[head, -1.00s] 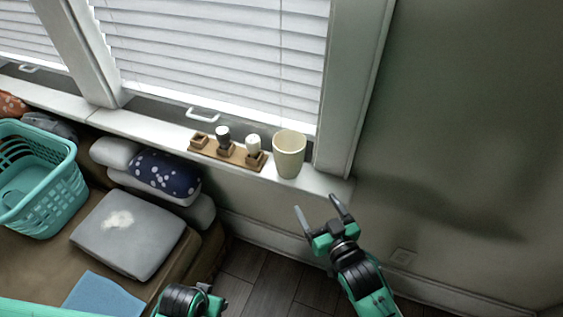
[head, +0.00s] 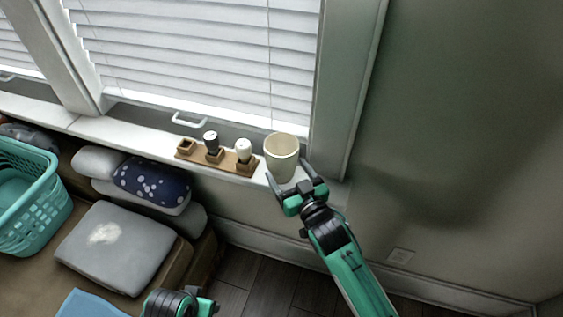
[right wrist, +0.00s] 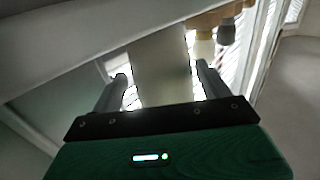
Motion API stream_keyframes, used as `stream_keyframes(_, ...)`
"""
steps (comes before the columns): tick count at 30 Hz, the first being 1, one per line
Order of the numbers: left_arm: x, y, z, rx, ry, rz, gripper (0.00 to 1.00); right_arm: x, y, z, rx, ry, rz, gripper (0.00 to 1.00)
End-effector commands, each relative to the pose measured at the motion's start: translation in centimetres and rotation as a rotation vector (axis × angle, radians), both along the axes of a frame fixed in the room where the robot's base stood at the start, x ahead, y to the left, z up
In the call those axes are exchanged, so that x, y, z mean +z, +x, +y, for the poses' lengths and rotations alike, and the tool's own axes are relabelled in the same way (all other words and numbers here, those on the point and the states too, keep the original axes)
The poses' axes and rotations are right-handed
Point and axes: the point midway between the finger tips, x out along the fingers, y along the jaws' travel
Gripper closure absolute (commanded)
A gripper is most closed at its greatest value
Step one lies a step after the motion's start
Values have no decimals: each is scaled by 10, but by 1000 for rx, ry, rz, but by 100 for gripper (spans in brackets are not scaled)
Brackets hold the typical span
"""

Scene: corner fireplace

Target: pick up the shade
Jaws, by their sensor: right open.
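The shade (head: 281,152) is a cream, cup-shaped piece, open at the top, standing upright on the white windowsill near its right end. My right gripper (head: 287,170) is open at the shade, with a fingertip on each side of its lower part in the head view. In the right wrist view the shade (right wrist: 160,65) shows as a pale shape between the two dark fingers. I cannot tell whether the fingers touch it. Part of my left arm shows at the bottom of the head view; the left gripper's fingers cannot be made out clearly.
A wooden holder (head: 229,164) with a dark-and-white bulb (head: 211,140) and a white bulb (head: 243,150) stands just left of the shade on the windowsill (head: 130,136). A teal basket (head: 40,205) and cushions (head: 118,245) lie lower left. The window frame rises behind.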

Motion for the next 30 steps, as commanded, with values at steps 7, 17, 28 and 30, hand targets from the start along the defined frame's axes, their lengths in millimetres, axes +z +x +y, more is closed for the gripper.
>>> stream_keyframes(7, 5, 1, 0, 0, 0, -7, 40, 0, 31, 16, 0, 0, -1, 22)
stream_keyframes(17, 7, -1, 1, 0, -1, -4, 40, 0, 38, 20, 0, 0, 0, 22)
stream_keyframes(28, 6, -3, 0, 0, 0, -2, 40, 1, 38, 20, 0, 0, -1, 48)
stream_keyframes(30, 6, -3, 0, 0, 0, -2, 40, 1, 38, 20, 0, 0, -1, 48)
